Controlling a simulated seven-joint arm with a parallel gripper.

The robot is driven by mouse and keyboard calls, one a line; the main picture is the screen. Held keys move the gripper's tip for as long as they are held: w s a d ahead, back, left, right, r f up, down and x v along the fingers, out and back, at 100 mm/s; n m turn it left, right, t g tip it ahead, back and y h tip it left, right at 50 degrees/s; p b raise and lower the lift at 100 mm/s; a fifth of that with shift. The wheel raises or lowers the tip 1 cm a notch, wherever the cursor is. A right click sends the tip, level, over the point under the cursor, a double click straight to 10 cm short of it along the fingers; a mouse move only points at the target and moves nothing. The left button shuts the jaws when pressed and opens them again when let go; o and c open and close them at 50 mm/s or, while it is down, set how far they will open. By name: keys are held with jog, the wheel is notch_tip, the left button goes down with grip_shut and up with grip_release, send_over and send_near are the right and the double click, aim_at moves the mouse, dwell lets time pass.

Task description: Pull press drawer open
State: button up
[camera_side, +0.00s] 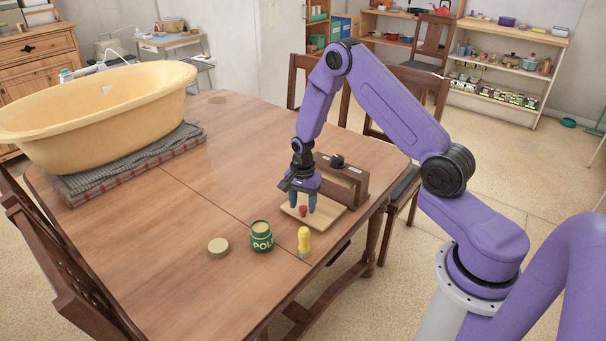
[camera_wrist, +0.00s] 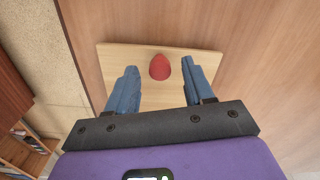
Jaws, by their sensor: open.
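The press (camera_side: 357,196) is a brown wooden box with a black knob on top, near the table's right edge. A light wooden board (camera_side: 326,216) lies in front of it, and I cannot tell whether this is its drawer or a base. A small red knob (camera_side: 303,211) stands over the board; it also shows in the wrist view (camera_wrist: 160,67), near the board's far edge. My gripper (camera_side: 301,205) is open above the board, pointing down. In the wrist view its blue fingers (camera_wrist: 160,68) are on either side of the red knob, with gaps on both sides.
A green tin (camera_side: 261,238), a round lid (camera_side: 218,247) and a yellow-handled tool (camera_side: 304,241) stand in front of the board. A yellow tub (camera_side: 95,105) sits on folded cloth at the left. The middle of the table is clear. Chairs surround it.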

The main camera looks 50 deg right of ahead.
notch_tip(320, 180, up, 16)
dwell(0.5)
jog(key=s+a+r+n, duration=0.3)
jog(key=s+a+n, duration=0.3)
jog(key=a, duration=0.1)
jog(key=s+a+r+n, duration=0.3)
jog(key=s+a+n, duration=0.3)
jog(key=a+n, duration=0.1)
jog(key=s+r+n, duration=0.2)
jog(key=s+n, duration=1.2)
jog(key=s, duration=0.6)
jog(key=shift+a+r+n, duration=0.25)
jog(key=shift+a+n, duration=0.05)
jog(key=shift+a, duration=0.1)
